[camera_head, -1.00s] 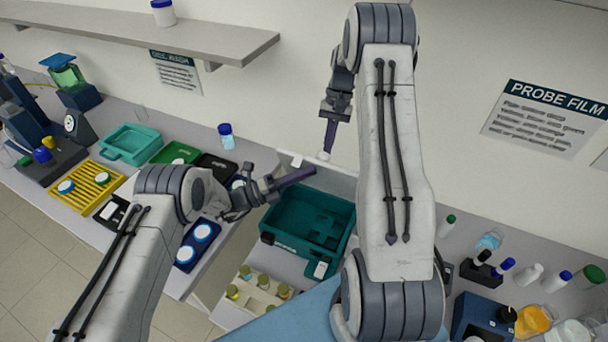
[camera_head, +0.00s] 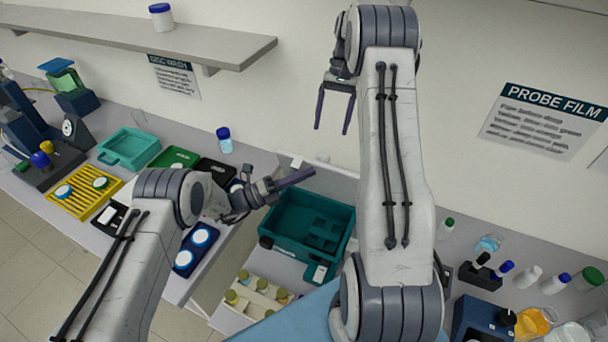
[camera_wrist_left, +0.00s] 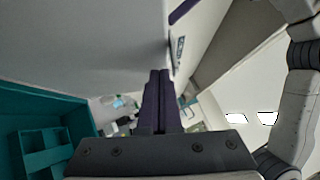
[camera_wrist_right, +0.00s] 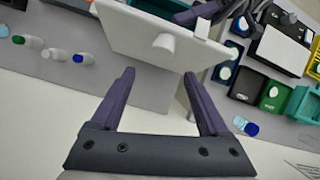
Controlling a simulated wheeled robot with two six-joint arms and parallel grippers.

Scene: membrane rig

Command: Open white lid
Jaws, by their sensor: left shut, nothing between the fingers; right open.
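The white lid (camera_head: 340,180) stands raised at the back edge of the open teal box (camera_head: 262,226), whose inside is visible from above. In the right wrist view the lid (camera_wrist_right: 125,35) shows as a pale panel with a round white knob (camera_wrist_right: 163,42). My right gripper (camera_head: 332,128) is open and empty, above the lid and apart from the knob. My left gripper (camera_head: 313,171) is shut and empty over the back left part of the box, in front of the lid.
Vials in a pale rack (camera_head: 245,279) stand in front of the box. To the left are a blue tray (camera_head: 184,257), a yellow rack (camera_head: 84,205) and a blue-capped jar (camera_head: 225,141). Several bottles stand at right.

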